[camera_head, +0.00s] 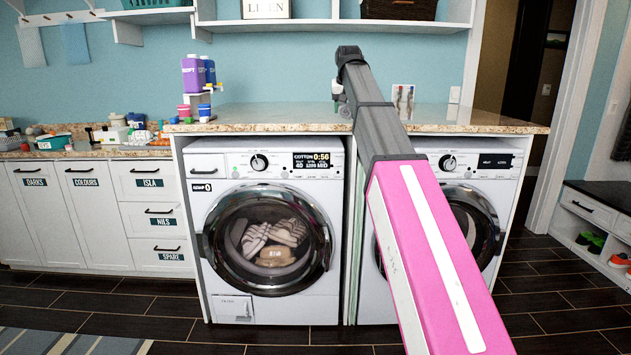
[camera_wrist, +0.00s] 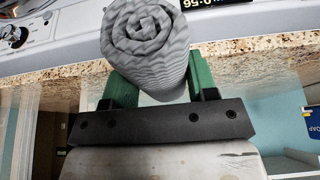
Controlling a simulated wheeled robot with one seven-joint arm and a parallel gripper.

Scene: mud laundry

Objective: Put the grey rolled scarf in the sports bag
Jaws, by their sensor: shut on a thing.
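The grey rolled scarf (camera_wrist: 146,45) fills the top middle of the wrist view, its spiral end facing the camera. My gripper (camera_wrist: 158,84) is shut on it, with one green finger on each side of the roll. The scarf is held near the speckled counter edge and a white machine's control panel. I see no sports bag in either view.
A speckled counter (camera_head: 270,118) runs over two washing machines, the left one (camera_head: 265,225) with laundry inside. Purple and blue bottles (camera_head: 193,76) stand at its left end. Small items crowd the lower counter at far left. Shoes (camera_head: 590,242) sit in a bench at right.

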